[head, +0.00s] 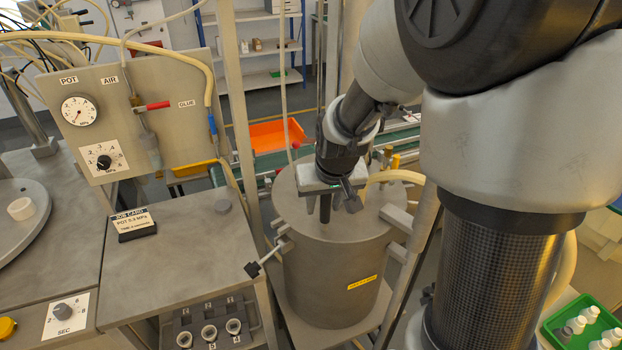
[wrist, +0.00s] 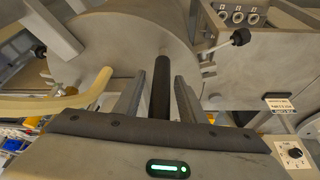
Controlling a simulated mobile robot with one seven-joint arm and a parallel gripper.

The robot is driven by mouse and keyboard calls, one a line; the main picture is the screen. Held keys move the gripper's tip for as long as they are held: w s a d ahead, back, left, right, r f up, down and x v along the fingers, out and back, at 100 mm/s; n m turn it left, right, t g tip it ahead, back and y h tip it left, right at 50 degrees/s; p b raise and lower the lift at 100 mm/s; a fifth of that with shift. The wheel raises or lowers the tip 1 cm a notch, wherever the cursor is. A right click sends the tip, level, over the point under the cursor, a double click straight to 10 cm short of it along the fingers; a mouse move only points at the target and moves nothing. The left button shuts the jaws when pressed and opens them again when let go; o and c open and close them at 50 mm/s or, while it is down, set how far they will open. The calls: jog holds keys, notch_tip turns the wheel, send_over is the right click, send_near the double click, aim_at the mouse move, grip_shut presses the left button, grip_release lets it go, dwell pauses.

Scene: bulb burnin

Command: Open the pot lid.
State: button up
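The pot (head: 335,285) is a grey metal cylinder with a yellow label, standing in the middle of the head view. Its flat round lid (head: 297,222) lies level on top; it also shows in the wrist view (wrist: 110,58). A dark rod (head: 325,209) stands at the lid, below my gripper (head: 331,203). In the wrist view the dark rod (wrist: 161,85) is between my two fingers, with narrow gaps seen on both sides. My gripper is open above the lid. A black-knobbed lever (head: 252,269) sticks out at the pot's left. Finger contact is not visible.
A pale hose (head: 395,177) curves over the lid's right side. Frame posts flank the pot. A bench with a job card (head: 134,224) and a gauge panel (head: 130,100) stand to the left. A green crate of bottles (head: 585,322) is at lower right.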

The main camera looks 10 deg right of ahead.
grip_shut()
jog(key=shift+w, duration=0.1)
